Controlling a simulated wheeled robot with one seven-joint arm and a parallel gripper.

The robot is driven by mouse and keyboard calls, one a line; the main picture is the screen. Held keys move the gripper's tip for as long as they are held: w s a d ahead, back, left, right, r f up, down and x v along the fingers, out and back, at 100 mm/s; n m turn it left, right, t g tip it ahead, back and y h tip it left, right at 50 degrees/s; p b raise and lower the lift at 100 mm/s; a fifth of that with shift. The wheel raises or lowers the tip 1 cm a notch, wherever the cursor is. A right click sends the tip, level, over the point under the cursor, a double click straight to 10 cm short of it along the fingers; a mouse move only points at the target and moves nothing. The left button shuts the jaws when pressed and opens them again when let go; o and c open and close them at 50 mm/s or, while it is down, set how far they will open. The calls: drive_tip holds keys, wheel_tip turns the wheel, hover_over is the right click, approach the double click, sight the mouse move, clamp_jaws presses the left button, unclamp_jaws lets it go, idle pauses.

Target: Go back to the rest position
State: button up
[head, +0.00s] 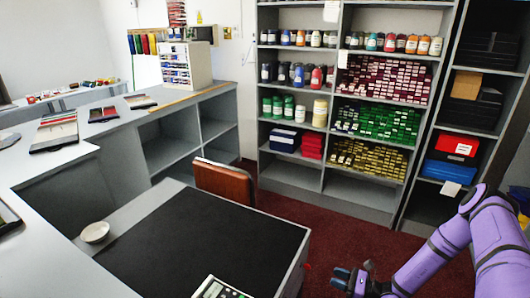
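My arm, purple, comes in from the right edge and bends down to the bottom of the head view. My gripper (342,279) is dark and low in the picture, right of the black-topped desk and over the dark red carpet. I see nothing held in it, but its fingers are small and partly cut off by the frame edge, so I cannot tell how far apart they are.
A black-topped desk (200,245) stands left of my gripper, with a white bowl (95,232) and a calculator (218,289) on it. An orange-brown chair (224,183) is behind it. Loaded shelves (290,178) line the back. Carpet (345,232) between is clear.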

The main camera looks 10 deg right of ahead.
wheel_tip(320, 180, up, 39)
drive_tip(key=s+a+n+g+h, duration=0.1)
drive_tip(key=n+g+h, duration=0.5)
drive_tip(key=n+g, duration=0.85)
drive_tip(key=s+a+r+n+t+h, duration=0.1)
drive_tip(key=s+r+n+t+h, duration=0.8)
drive_tip(key=s+r, duration=1.4)
drive_tip(key=shift+s+n+t, duration=0.35)
drive_tip(key=shift+s+t, duration=0.1)
drive_tip(key=shift+s, duration=0.2)
drive_tip(key=shift+r, duration=0.1)
